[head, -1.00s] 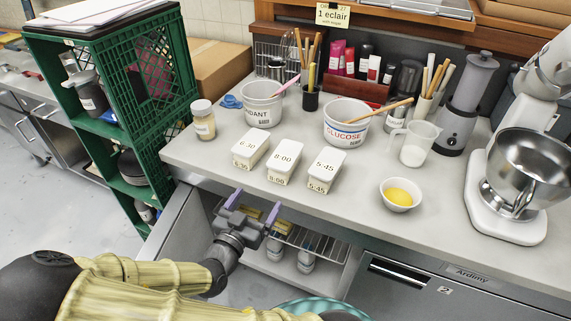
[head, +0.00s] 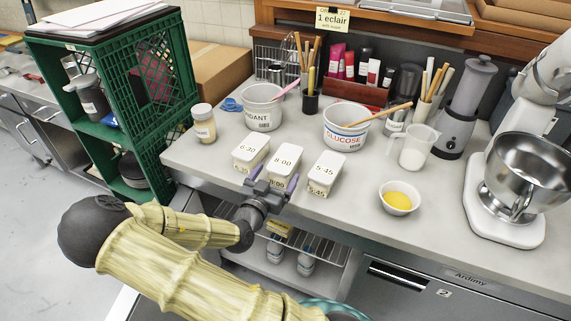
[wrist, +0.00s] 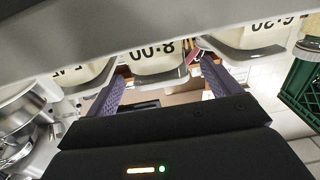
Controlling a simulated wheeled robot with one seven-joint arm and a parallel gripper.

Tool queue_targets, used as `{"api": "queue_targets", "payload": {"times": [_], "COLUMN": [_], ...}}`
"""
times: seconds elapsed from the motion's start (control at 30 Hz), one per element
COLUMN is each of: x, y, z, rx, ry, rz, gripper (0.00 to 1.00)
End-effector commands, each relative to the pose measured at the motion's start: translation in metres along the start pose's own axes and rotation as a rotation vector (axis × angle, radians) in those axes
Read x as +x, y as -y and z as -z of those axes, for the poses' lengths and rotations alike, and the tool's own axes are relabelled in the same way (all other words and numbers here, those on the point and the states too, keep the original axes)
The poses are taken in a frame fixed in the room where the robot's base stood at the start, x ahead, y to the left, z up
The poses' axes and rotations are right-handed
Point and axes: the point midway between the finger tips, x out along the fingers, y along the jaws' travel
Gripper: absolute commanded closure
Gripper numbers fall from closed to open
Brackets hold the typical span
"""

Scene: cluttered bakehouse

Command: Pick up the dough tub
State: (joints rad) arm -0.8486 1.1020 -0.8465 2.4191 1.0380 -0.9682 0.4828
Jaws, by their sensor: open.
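Three white lidded tubs with time labels stand in a row on the worktop: the 6:30 tub (head: 250,150), the 8:00 tub (head: 284,158) and the 5:45 tub (head: 326,168). My gripper (head: 274,178) is open and empty at the counter's front edge, its fingers pointing at the 8:00 tub and hiding part of its front. In the wrist view the 8:00 tub (wrist: 158,62) appears upside down between the two spread fingers (wrist: 162,82). The 6:30 tub (wrist: 258,38) is to its right and the 5:45 tub (wrist: 75,76) to its left. Contact cannot be told.
Behind the tubs stand a fondant bucket (head: 262,108) and a glucose bucket (head: 345,130). A jar (head: 204,125) stands left; a yellow-filled bowl (head: 399,197), a jug (head: 414,150) and a mixer (head: 510,215) stand right. A green crate shelf (head: 95,145) borders the left.

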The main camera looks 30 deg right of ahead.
Motion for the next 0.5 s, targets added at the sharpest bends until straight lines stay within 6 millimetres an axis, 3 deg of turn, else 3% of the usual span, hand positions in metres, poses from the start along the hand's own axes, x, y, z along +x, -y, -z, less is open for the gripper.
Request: {"api": "queue_targets", "payload": {"times": [0.37, 0.5], "x": [0.005, 0.016], "y": [0.000, -0.001], "z": [0.000, -0.001], "rx": [0.000, -0.001], "ry": [0.000, -0.001], "rz": [0.000, -0.001], "gripper": [0.11, 0.11]}}
